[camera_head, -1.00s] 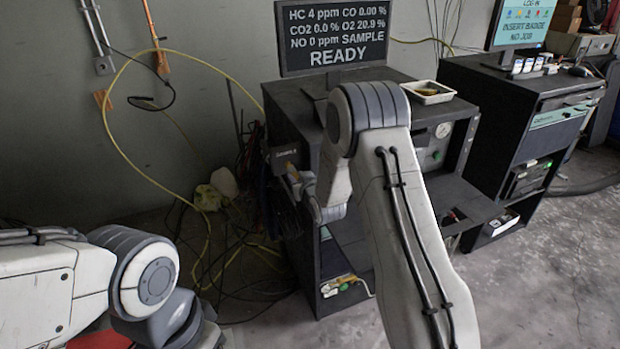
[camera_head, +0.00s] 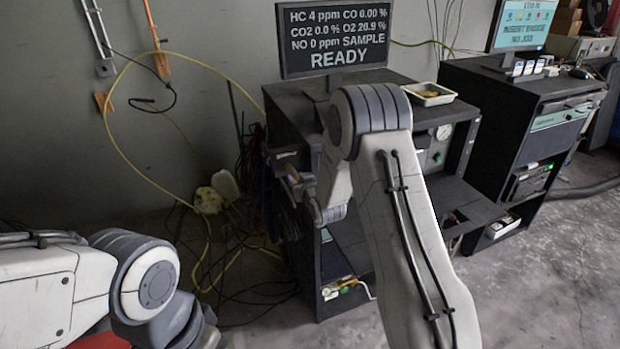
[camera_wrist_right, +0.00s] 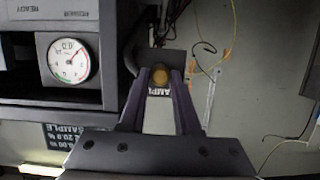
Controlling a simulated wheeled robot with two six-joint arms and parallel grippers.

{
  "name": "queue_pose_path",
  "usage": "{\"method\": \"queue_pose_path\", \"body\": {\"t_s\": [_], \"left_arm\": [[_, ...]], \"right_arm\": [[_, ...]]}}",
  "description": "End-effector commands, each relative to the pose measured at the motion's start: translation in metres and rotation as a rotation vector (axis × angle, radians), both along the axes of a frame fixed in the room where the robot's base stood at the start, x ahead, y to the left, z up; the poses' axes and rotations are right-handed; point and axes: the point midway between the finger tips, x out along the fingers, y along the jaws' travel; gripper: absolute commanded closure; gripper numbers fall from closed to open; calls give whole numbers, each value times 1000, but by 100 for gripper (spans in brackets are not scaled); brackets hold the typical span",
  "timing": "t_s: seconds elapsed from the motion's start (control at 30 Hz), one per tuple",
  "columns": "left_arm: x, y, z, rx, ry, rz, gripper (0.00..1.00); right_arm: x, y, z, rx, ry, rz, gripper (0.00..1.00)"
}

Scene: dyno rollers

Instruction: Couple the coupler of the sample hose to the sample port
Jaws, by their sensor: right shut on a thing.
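My right gripper (camera_wrist_right: 160,82) is shut on a round brass-coloured piece, which looks like the coupler (camera_wrist_right: 160,77) of the sample hose. Its two dark fingers close in on it from both sides. Just behind it is a dark plate with a partly covered label (camera_wrist_right: 159,92) reading "AMPL". The sample port is not clearly visible and seems hidden behind the coupler. In the head view the right gripper (camera_head: 292,180) is at the left side of the analyser cabinet (camera_head: 300,115), small and dark. I cannot tell whether coupler and port touch. My left gripper is out of view.
The analyser's screen (camera_head: 333,38) reads READY. A white tray (camera_head: 430,94) lies on the cabinet top. A gauge (camera_wrist_right: 71,61) shows in the wrist view. A yellow hose (camera_head: 113,130) and tangled cables (camera_head: 235,275) hang and lie left of the cabinet. A second cabinet (camera_head: 500,110) stands right.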

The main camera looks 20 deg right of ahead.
Motion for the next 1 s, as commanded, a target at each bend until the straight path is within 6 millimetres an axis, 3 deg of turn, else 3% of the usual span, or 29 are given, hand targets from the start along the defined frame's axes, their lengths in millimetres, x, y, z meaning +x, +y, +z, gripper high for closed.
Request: {"method": "queue_pose_path", "body": {"t_s": [0.9, 0.93, 1.0], "left_arm": [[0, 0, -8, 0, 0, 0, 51], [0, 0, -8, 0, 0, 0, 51], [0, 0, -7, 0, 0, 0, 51]], "right_arm": [[12, 0, 0, 0, -2, 1, 100], [12, 0, 0, 0, -2, 0, 65], [12, 0, 0, 0, -1, 0, 38]]}}
